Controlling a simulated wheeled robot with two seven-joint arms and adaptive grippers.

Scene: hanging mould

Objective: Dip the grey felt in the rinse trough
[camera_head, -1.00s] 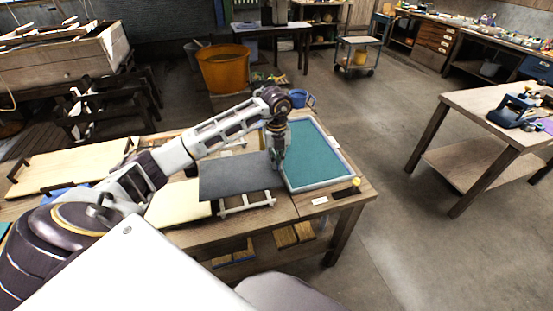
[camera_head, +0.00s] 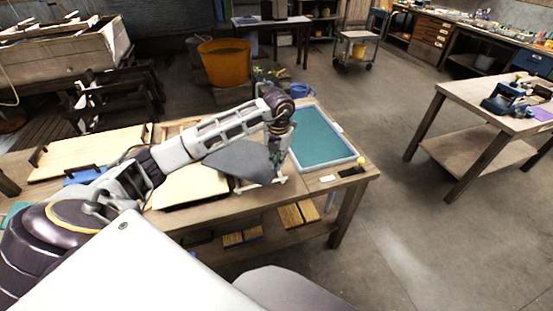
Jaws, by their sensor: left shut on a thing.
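The grey felt (camera_head: 238,160) hangs tilted over the workbench, its right end at my left gripper (camera_head: 276,162). The gripper is shut on that end, and its fingertips are partly hidden against the felt. My right gripper is out of view.
Pale boards (camera_head: 95,152) lie on the workbench at left. A yellow knob (camera_head: 361,160) stands by the tray's near right corner. A blue bucket (camera_head: 300,91) is behind the tray. An orange tub (camera_head: 224,63) stands further back. The floor at right is clear up to another table (camera_head: 470,97).

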